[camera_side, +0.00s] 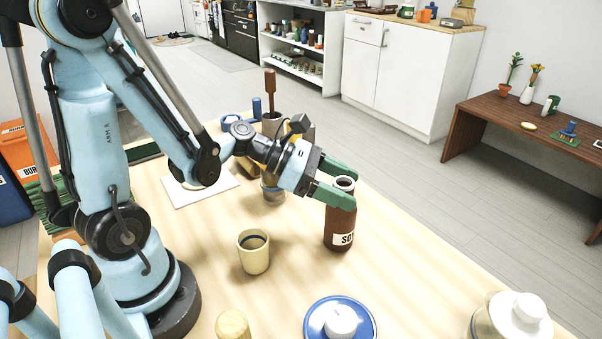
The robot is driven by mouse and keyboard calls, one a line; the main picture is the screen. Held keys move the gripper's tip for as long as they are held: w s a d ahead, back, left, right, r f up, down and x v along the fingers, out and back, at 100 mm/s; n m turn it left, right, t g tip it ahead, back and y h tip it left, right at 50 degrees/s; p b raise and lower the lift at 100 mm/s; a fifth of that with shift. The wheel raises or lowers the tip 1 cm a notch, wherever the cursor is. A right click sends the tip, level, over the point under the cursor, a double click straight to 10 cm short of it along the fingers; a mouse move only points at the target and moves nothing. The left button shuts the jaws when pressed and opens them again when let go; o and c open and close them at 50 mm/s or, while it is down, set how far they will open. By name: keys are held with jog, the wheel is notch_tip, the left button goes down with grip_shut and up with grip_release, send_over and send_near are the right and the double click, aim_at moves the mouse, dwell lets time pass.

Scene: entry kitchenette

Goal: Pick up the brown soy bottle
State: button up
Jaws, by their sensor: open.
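The brown soy bottle (340,224) stands upright on the light wooden table, right of the middle of the view. Its white label is partly readable as "SO". My gripper (345,186) is open, with its two green fingers at the bottle's upper part. One finger passes in front of the neck and the other lies behind it. The bottle's mouth shows between the fingers. I cannot tell whether either finger touches the bottle.
A cream cup (254,252) stands left of the bottle. A blue plate (313,318) with a white item and a white-lidded jar (481,326) are at the front. A pot with a brown handle (270,82) stands behind my wrist. The table right of the bottle is clear.

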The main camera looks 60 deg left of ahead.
jog(key=shift+x, duration=1.1)
jog(key=shift+c, duration=0.2)
grip_shut()
